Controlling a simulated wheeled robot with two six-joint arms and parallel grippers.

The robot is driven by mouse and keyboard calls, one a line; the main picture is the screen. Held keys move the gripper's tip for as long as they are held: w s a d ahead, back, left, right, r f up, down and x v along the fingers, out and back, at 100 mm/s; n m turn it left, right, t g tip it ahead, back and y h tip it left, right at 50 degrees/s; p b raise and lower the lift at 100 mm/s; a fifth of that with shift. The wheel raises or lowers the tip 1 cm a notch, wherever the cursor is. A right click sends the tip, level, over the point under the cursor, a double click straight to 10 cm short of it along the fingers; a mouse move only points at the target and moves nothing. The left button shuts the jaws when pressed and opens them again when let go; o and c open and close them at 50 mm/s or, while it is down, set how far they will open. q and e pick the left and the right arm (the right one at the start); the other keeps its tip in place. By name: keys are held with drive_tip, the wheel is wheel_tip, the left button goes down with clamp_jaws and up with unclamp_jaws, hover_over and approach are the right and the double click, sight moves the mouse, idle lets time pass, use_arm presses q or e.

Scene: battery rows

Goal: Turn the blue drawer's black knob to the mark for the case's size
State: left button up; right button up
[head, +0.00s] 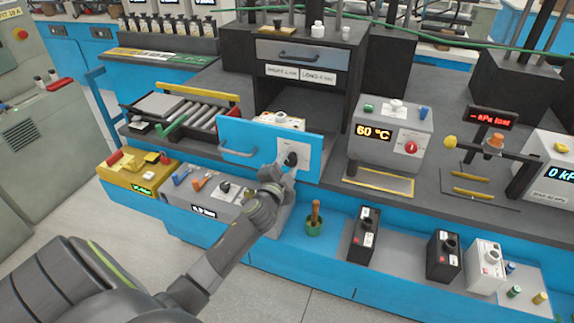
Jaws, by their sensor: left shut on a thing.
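The blue drawer (232,138) has a wide blue front with a pale handle at its left. A light plate with the black knob (291,159) is at the right of this front. My left gripper (285,168) reaches up from below and is shut at the knob. Its fingers cover part of the knob and plate, so I cannot read the marks or where the knob points. Two small labels (300,74) above the dark opening show writing, too small to read surely. I cannot tell which thing is the case. My right gripper is out of view.
A grey box with a 60 °C display (393,130) stands right of the drawer. A roller tray (195,115) is at its left. Open floor lies in front.

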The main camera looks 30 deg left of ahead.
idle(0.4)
use_arm(q)
drive_tip(key=o, duration=1)
drive_tip(key=b+v, duration=0.2)
drive_tip(key=v, duration=1.5)
drive_tip(key=shift+s+d, duration=0.15)
drive_tip(key=shift+d, duration=0.05)
